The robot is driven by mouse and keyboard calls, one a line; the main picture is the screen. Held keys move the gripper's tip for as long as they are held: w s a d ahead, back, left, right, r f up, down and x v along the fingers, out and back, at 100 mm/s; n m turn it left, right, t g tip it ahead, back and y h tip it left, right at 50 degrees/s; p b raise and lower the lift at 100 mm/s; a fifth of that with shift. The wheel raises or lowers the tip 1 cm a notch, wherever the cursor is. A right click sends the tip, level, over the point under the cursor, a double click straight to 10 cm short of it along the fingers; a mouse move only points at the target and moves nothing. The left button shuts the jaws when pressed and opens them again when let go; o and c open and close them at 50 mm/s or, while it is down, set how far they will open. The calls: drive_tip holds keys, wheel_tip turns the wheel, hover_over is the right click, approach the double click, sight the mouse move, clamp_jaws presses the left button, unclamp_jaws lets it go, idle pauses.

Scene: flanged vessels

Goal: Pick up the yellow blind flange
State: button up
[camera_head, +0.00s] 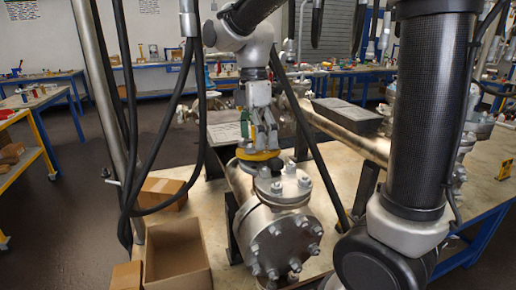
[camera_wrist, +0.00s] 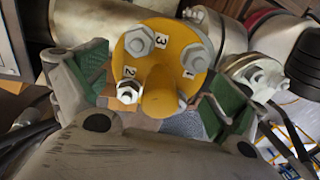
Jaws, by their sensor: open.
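The yellow blind flange (camera_head: 258,155) sits on top of the steel vessel's upright neck, directly below my gripper (camera_head: 264,140) in the head view. In the wrist view, the yellow blind flange (camera_wrist: 180,45) is a round disc with hex bolts, small number labels and a stem pointing toward the camera. My gripper (camera_wrist: 165,88) is open, with green-padded fingers to the left and right of the stem. I see gaps between the pads and the stem. The gripper's arm covers part of the view behind the flange in the head view.
The steel flanged vessel (camera_head: 283,235) lies on the table with bolts around its end. An open cardboard box (camera_head: 178,262) and a smaller box (camera_head: 162,193) stand to its left. A black tray (camera_head: 346,114) rests behind, to the right. Dark cables hang at the left.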

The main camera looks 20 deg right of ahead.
drive_tip(key=c, duration=1.2)
drive_tip(key=shift+r, duration=0.1)
